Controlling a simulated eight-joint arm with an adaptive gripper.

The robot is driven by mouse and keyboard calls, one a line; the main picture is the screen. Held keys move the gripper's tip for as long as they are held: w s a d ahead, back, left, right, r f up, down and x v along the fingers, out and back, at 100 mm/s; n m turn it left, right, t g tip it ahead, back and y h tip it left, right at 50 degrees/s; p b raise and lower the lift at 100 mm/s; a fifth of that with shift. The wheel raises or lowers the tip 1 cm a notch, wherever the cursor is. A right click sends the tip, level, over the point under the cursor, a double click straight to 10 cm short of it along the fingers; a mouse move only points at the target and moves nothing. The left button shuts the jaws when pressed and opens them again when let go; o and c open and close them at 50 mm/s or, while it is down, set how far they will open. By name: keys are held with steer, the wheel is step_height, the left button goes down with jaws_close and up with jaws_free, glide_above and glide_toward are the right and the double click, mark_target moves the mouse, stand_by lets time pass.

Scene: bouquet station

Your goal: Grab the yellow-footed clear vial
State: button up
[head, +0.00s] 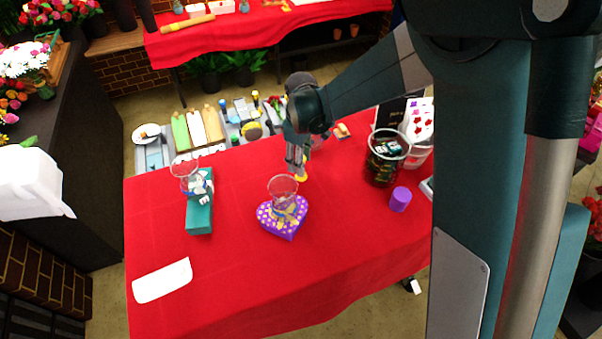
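A small yellow foot (301,178) shows on the red cloth just below my gripper. The clear body of the vial above it is hard to make out and seems to be hidden behind or between my gripper's fingers. My gripper (296,166) points down at the middle of the table, with its fingers right at the vial. The gap between the fingers is too small and covered to tell whether they hold it.
Close in front stands a clear glass (283,200) on a purple heart-shaped box (291,226). Another glass (186,177) is on a teal box (199,219) at left. A dark-filled jar (383,165) and purple cylinder (400,199) stand right. The red table's (230,275) front is mostly clear.

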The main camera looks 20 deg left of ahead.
steer(key=shift+c, duration=0.2)
jaws_close()
steer(key=shift+r, duration=0.1)
steer(key=shift+r, duration=4.95)
